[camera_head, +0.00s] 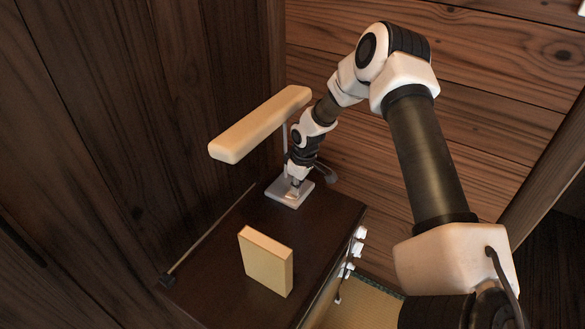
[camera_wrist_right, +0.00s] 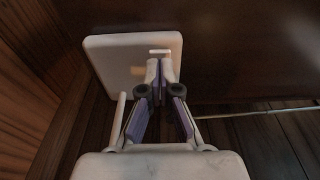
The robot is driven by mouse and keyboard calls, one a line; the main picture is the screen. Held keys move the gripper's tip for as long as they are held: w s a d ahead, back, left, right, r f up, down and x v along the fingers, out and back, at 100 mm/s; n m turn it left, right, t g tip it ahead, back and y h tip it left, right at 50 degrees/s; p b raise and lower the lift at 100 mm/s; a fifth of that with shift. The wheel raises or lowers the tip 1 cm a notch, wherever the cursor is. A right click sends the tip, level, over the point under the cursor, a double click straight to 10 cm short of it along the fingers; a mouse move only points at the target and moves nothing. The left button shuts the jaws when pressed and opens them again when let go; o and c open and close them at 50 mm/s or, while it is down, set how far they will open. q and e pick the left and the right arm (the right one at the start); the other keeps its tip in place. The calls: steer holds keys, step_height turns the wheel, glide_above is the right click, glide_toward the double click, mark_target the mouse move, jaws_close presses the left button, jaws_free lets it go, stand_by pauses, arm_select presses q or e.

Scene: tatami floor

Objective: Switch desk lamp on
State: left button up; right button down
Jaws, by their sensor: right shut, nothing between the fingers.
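The desk lamp has a long cream bar-shaped head (camera_head: 260,122) on a thin post. Its flat pale base (camera_head: 289,192) stands on the dark cabinet, near the back. The base also shows in the right wrist view (camera_wrist_right: 115,62), with a small pale raised piece (camera_wrist_right: 160,51) at its edge. My right gripper (camera_head: 295,187) is shut and empty, pointing down at the base. In the right wrist view, its fingertips (camera_wrist_right: 161,62) are together just beside or on the raised piece. Whether they touch it I cannot tell. My left gripper is not in view.
The dark cabinet top (camera_head: 215,255) bears a cream block (camera_head: 265,262) standing in front of the lamp. A thin cord (camera_head: 215,229) runs along its left side to a small dark plug piece. Wooden walls close in at left and behind. White knobs (camera_head: 355,248) stick out at the cabinet's right side.

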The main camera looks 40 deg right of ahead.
steer(key=shift+f+b, duration=0.5)
steer(key=shift+f, duration=0.3)
step_height(320, 180, up, 7)
steer(key=p, duration=0.7)
steer(key=shift+r, duration=0.15)
stand_by(0.4)
